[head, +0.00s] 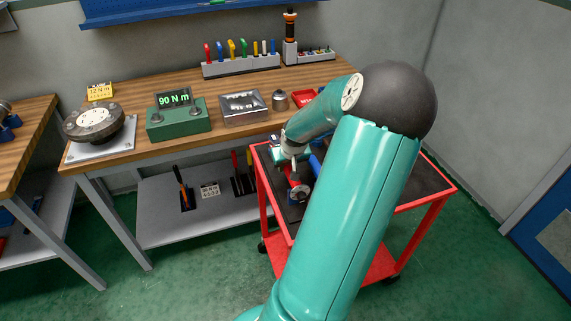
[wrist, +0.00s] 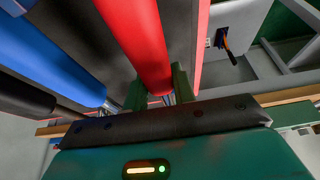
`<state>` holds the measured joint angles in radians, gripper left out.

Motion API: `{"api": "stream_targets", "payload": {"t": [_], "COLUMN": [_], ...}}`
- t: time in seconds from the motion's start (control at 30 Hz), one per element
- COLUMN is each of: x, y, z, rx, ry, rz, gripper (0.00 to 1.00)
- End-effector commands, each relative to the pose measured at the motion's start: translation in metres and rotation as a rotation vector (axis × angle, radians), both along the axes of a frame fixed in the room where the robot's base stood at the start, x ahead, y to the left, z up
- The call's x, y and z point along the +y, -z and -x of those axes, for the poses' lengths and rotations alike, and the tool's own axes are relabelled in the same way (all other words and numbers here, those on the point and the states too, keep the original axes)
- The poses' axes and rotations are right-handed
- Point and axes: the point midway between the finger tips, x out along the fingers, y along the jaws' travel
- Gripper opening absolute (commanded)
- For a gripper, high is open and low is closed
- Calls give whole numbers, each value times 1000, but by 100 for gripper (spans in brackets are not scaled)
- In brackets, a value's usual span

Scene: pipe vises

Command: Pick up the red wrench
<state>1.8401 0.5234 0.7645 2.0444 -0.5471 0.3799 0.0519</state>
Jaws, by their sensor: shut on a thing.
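The red wrench (wrist: 138,45) shows in the wrist view as a thick red handle running from the top edge down to my gripper (wrist: 160,92). The green fingers stand on both sides of the handle's end and are shut on it. In the head view, my gripper (head: 294,178) is low over the near left part of the red cart (head: 438,198), and a bit of red shows beside it. My own arm hides much of the cart top. I cannot tell whether the wrench touches the cart.
A blue handle (wrist: 55,55) and a black handle (wrist: 22,93) lie left of the wrench in the wrist view. Behind the cart stands a wooden workbench (head: 150,88) with a green torque display (head: 178,119) and a tool rack (head: 240,66). Green floor is open at front left.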

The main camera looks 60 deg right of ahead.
Motion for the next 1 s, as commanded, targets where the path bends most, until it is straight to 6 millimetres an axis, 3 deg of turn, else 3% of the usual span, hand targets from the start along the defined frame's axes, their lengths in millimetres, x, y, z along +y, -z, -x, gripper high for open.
{"api": "stream_targets", "payload": {"t": [0.27, 0.5, 0.9, 1.0], "x": [-1, -1, 50, 66], "y": [-6, -33, -94, -100], "z": [0, 0, 11, 14], "rx": [-1, -1, 4, 4], "ry": [1, 2, 5, 4], "rz": [3, 6, 7, 6], "gripper": [0, 0, 0, 0]}}
